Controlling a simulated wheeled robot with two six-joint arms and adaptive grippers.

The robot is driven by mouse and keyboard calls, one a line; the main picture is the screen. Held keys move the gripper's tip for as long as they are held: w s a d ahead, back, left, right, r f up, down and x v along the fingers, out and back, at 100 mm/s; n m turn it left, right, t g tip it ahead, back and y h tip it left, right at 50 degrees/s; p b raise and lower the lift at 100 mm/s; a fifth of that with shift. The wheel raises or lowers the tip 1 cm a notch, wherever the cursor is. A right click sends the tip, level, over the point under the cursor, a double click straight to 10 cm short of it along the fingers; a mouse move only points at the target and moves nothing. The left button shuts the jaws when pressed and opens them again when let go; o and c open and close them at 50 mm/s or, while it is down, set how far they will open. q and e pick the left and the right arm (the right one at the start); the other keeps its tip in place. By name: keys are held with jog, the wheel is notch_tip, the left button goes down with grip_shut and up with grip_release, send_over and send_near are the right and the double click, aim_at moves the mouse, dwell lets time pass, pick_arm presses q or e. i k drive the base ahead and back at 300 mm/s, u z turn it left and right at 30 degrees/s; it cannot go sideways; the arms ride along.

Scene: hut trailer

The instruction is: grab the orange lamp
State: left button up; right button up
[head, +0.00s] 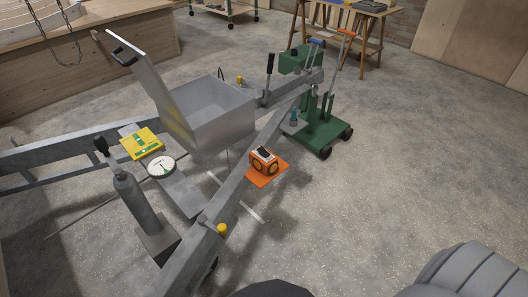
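Two small amber-orange caps that look like lamps sit on the trailer's grey metal frame. The nearer orange lamp (222,229) is on the near end of the diagonal beam, upright. The farther amber lamp (240,80) is behind the open metal box. An orange device (264,161) with a dark top and round dark parts stands on an orange mat beside the beam; I cannot tell whether it is a lamp. Neither of my grippers shows in the head view.
An open metal box (222,118) with raised lid stands on the frame. A yellow case (142,143), a round white dial (161,166) and a grey cylinder (136,204) are at left. A green wheeled jack (322,128) stands behind.

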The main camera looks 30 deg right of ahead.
aim_at(267, 166)
jog(key=z, duration=2.4)
jog(key=i, duration=3.25)
jog(key=u, duration=2.9)
